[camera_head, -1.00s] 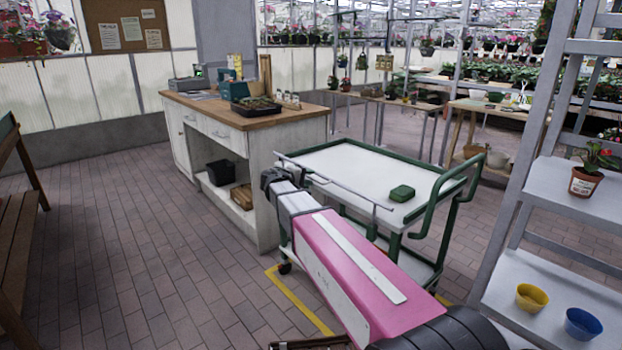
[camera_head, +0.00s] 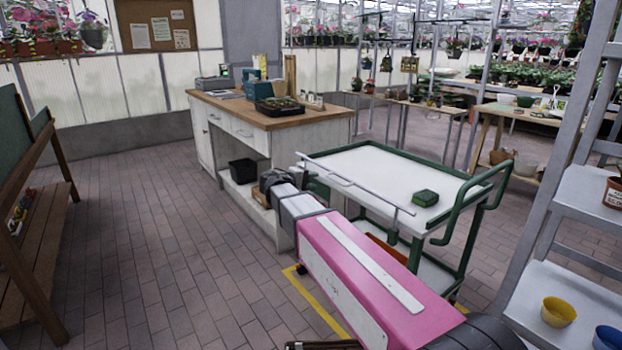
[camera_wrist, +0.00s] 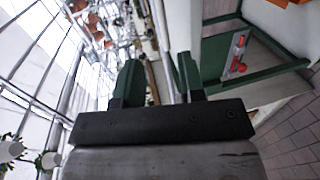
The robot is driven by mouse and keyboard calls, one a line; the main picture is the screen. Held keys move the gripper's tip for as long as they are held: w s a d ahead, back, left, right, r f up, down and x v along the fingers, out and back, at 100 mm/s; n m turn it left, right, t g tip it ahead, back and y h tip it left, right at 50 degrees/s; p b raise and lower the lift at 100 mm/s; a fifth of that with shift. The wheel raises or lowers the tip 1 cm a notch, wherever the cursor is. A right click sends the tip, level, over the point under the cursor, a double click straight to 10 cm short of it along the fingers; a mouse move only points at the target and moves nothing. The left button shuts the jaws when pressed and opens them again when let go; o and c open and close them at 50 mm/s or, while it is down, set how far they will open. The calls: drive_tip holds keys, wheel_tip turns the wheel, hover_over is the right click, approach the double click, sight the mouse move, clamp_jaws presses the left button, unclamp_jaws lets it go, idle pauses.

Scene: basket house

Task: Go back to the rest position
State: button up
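My gripper (camera_wrist: 158,78) shows in the wrist view. Its two dark green fingers stand apart with a clear gap, and nothing is between them. The wrist view is tilted on its side, with a green frame and white surfaces beyond the fingers. In the head view my pink and white arm reaches forward from the lower right, beside the cart. I cannot make out my fingertips in that view.
A wooden-topped counter (camera_head: 290,119) is behind. A grey shelf with a yellow pot (camera_head: 558,311) and a blue pot (camera_head: 608,338) is at right. Brick floor (camera_head: 150,230) is open at left.

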drive_tip(key=s+d+f+m+g+y, duration=0.3)
drive_tip(key=s+d+f+y, duration=0.3)
drive_tip(key=s+f, duration=0.5)
drive_tip(key=s+d+f+m+g+y, duration=0.3)
drive_tip(key=s+d+f+g+y, duration=0.2)
drive_tip(key=s+f, duration=0.7)
drive_tip(key=d+f+y, duration=0.2)
drive_tip(key=d, duration=0.1)
drive_tip(key=shift+d+f+m, duration=0.3)
drive_tip(key=shift+d, duration=0.05)
